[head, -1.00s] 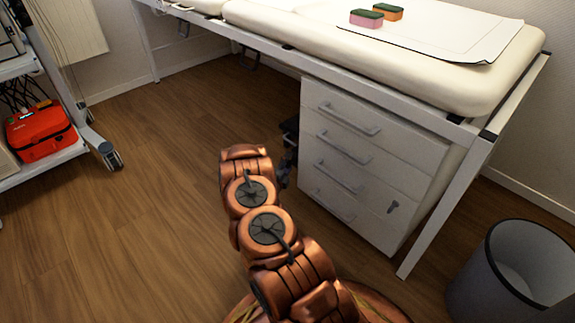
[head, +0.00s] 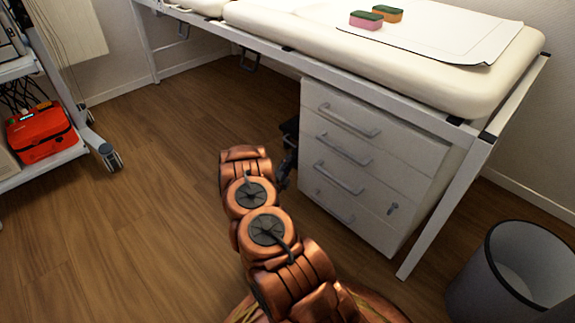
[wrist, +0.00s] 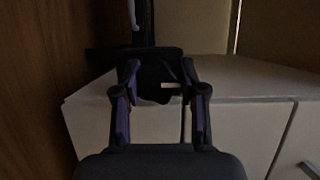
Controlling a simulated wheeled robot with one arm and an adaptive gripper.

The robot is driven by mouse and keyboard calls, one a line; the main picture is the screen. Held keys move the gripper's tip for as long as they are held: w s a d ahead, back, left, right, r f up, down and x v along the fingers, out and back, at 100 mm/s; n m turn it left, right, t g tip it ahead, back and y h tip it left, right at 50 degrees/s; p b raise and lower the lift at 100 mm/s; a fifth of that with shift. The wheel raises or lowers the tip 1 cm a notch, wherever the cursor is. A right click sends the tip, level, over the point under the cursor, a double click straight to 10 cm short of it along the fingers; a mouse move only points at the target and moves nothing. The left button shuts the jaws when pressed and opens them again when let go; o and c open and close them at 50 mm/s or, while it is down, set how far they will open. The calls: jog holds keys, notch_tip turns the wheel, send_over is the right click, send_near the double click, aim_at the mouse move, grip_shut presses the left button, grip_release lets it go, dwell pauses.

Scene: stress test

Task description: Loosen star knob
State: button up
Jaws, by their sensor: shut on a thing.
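In the wrist view, a dark, lobed knob (wrist: 155,84) sits between the two fingers of my gripper (wrist: 160,72). The fingers press on it from left and right, so my gripper is shut on it. The picture is dark, and the knob's exact shape and its thread are hard to make out. A dark upright post (wrist: 143,25) rises just beyond the knob. In the head view, my gripper end is mostly hidden behind my copper arm, near the left side of the drawer cabinet (head: 372,165). The knob cannot be made out there.
The white drawer cabinet stands under a padded couch (head: 400,45) with two sponges (head: 377,16) on it. A grey bin (head: 515,265) stands at the right. A wheeled cart with a red case (head: 40,132) is at the left. The wood floor (head: 150,200) between is clear.

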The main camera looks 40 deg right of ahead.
jog(key=shift+r, duration=0.1)
jog(key=n+y+p, duration=0.1)
jog(key=n+p, duration=0.2)
jog(key=p, duration=0.1)
jog(key=shift+r+g, duration=0.15)
jog(key=shift+g, duration=0.25)
jog(key=n+g+p, duration=0.1)
jog(key=n, duration=0.1)
jog(key=n+y+p, duration=0.1)
jog(key=n+p, duration=0.1)
jog(key=shift+w+g+y, duration=0.15)
jog(key=shift+g+y, duration=0.15)
jog(key=shift+g, duration=0.1)
jog(key=n, duration=0.1)
jog(key=n+g, duration=0.1)
jog(key=shift+f+n+g, duration=0.3)
jog(key=shift+n, duration=0.1)
jog(key=shift+f+n+g+y+b, duration=0.15)
jog(key=shift+n+g+y+b, duration=0.3)
jog(key=shift+n, duration=0.35)
jog(key=shift+n+g+b, duration=0.6)
jog(key=shift+n+g, duration=0.15)
jog(key=shift+n, duration=0.15)
